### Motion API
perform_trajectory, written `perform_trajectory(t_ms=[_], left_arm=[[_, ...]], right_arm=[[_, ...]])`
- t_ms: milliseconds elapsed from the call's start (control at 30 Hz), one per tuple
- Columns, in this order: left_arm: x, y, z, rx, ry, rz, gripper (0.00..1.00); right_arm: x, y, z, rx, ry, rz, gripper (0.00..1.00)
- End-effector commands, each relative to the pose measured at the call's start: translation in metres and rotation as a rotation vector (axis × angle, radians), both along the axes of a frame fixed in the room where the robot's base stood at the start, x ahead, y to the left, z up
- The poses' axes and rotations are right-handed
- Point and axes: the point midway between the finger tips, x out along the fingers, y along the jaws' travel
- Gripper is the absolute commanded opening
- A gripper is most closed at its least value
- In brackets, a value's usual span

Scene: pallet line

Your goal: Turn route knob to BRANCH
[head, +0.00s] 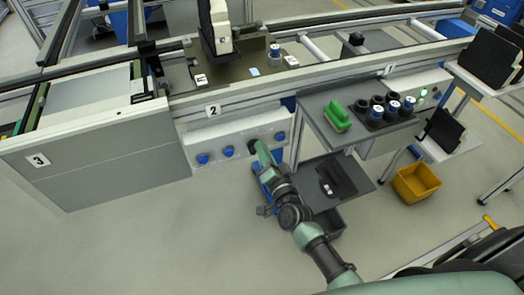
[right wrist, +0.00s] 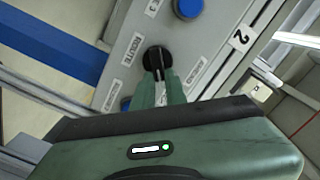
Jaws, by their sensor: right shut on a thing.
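The control panel (head: 238,133) sits on the front of the line under the label 2, with several blue knobs along it. In the right wrist view a black round knob (right wrist: 153,54) with a raised grip bar is on the light panel (right wrist: 205,45), with small text labels around it that I cannot read for certain. My right gripper (right wrist: 160,76) is shut on this knob, its green fingers on the bar. In the head view my right gripper (head: 254,148) reaches the panel and covers part of the knob. My left gripper is not in view.
Blue knobs (right wrist: 187,8) (head: 203,158) flank the black one. Right of the panel stands a grey table (head: 318,103) with a green holder (head: 338,115) and a rack of capped parts (head: 392,106). A yellow bin (head: 416,182) is on the floor. The floor at front left is clear.

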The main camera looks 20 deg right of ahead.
Motion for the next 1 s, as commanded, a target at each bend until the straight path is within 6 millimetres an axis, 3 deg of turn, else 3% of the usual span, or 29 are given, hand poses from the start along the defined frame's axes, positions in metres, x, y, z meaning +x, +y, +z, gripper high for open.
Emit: perform_trajectory(t_ms=[333, 867, 900, 967, 1000], left_arm=[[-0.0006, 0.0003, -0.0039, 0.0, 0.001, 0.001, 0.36], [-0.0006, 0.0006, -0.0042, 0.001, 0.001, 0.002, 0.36], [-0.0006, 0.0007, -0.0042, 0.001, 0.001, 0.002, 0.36], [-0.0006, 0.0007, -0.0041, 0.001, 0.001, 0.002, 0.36], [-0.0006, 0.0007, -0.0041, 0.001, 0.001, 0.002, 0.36]], right_arm=[[-0.0003, -0.0015, -0.0032, 0.139, 0.007, 0.001, 0.0], [-0.0004, -0.0017, -0.0035, 0.164, 0.008, 0.0, 0.0], [-0.0004, -0.0017, -0.0036, 0.164, 0.008, 0.0, 0.18], [-0.0004, -0.0017, -0.0035, 0.164, 0.008, 0.0, 0.35], [-0.0003, -0.0017, -0.0035, 0.163, 0.008, 0.0, 0.35]])
